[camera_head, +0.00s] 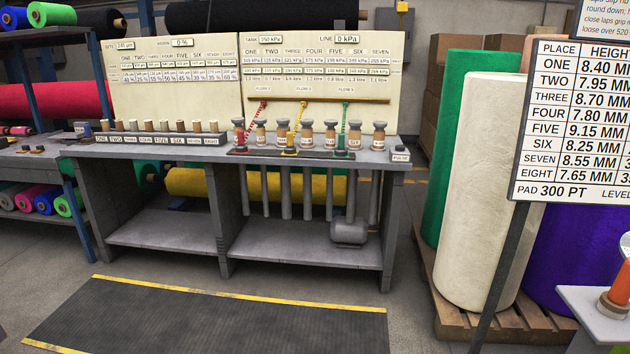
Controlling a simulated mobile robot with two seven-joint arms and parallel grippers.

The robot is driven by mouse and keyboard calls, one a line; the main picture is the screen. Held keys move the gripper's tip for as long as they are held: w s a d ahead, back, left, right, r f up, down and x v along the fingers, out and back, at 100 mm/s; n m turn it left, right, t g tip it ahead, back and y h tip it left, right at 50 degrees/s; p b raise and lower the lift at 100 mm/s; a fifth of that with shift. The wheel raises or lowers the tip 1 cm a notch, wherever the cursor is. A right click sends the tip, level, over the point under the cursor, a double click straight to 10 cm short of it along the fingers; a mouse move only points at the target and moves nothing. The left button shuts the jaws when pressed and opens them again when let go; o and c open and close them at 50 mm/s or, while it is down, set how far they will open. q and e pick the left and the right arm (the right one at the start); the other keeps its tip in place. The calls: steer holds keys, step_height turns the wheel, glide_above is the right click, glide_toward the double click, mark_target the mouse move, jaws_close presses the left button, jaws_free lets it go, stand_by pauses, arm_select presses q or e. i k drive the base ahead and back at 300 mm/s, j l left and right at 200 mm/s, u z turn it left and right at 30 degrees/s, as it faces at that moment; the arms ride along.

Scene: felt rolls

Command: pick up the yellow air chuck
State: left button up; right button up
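The yellow air chuck (290,151) appears as a small yellow piece at the front of the grey workbench (300,262), at the foot of a coiled yellow hose (297,122). The hose hangs from a brass-coloured rail (320,100). A red hose (254,113) hangs to its left and a green hose (343,117) to its right, each ending low at the bench. The chuck is small here, and its exact shape cannot be told. Neither of my grippers is in view.
Several brown-and-grey canisters (380,136) stand along the bench beside the hoses. A labelled gauge board (325,50) rises behind. A dark mat (200,318) lies on the floor in front. A height sign (570,120) and felt rolls on a pallet (450,312) stand at right.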

mark_target(289, 150)
steer(key=i+u, duration=0.25)
steer(key=i, duration=1.1)
steer(key=i+j+z, duration=0.1)
steer(key=i, duration=0.55)
steer(key=i+j+z, duration=0.1)
steer(key=i, duration=0.6)
